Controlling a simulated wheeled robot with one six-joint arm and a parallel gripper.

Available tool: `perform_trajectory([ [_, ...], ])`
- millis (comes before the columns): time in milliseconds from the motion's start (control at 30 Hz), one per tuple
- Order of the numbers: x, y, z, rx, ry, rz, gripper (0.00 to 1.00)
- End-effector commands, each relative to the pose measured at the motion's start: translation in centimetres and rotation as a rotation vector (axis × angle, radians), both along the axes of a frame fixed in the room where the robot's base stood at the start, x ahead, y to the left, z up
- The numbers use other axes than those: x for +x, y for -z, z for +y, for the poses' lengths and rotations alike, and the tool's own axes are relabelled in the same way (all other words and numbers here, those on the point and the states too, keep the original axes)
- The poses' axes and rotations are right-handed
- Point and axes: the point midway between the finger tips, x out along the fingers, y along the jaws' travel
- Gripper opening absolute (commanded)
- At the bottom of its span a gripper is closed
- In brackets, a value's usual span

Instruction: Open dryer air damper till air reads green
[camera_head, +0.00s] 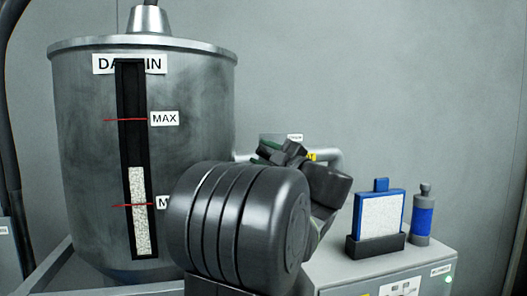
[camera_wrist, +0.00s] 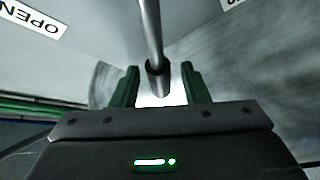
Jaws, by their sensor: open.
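A metal rod with a dark sleeved end (camera_wrist: 157,75), which looks like the damper lever, comes down from the top of the wrist view. Its end shows between the two green fingers of my gripper (camera_wrist: 160,88), with a gap on each side. The fingers are apart and not closed on it. A white OPEN label (camera_wrist: 32,18) shows upside down at the left. In the head view my gripper (camera_head: 272,150) is small and partly hidden behind my arm, and the lever cannot be made out. No air reading can be read in either view.
A large metal hopper (camera_head: 85,150) with a sight strip, MAX label and pale granules stands at the left. A grey cabinet (camera_head: 425,262) at the right carries a blue-framed panel (camera_head: 380,215) in a dark holder and a blue-banded bottle (camera_head: 422,217). A pipe (camera_head: 330,155) runs behind my gripper.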

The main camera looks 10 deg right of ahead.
Motion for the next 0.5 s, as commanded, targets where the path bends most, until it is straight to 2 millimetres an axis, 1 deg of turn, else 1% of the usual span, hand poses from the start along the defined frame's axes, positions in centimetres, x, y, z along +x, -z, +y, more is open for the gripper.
perform_trajectory([
  [300,0.22,-0.02,0.14,0.000,0.001,0.001,0.41],
  [467,0.21,-0.02,0.14,0.000,0.000,0.000,0.10],
  [500,0.20,-0.04,0.14,0.000,0.000,0.000,0.02],
])
